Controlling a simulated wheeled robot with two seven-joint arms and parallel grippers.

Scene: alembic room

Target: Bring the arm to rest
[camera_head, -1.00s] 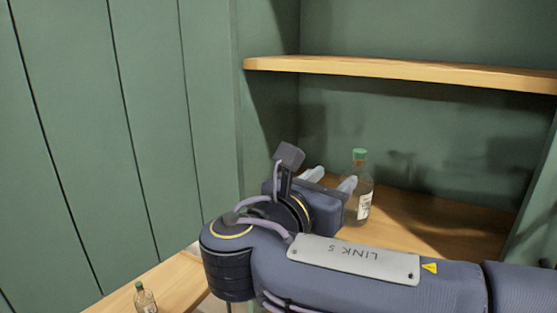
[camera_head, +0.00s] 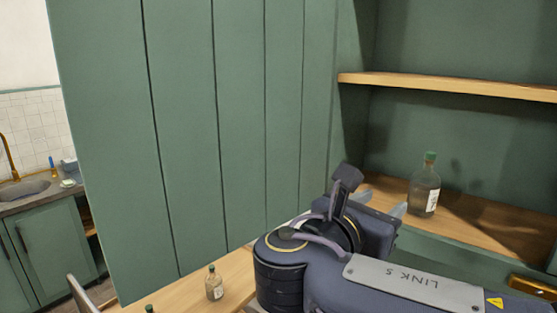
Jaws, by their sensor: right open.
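My right arm comes in from the lower right. Its gripper (camera_head: 383,203) is open and empty, with the two pale fingers pointing away toward the cupboard. A glass bottle with a green cap and white label (camera_head: 424,186) stands upright on the lower wooden shelf (camera_head: 480,226), to the right of the gripper and apart from it. My left gripper is out of view.
A green panelled door (camera_head: 210,130) stands to the left of the arm. An upper shelf (camera_head: 450,86) is above the bottle. A wooden surface (camera_head: 235,283) below holds another bottle (camera_head: 214,284) and a green cap (camera_head: 149,308) at the frame edge. A sink (camera_head: 25,188) is far left.

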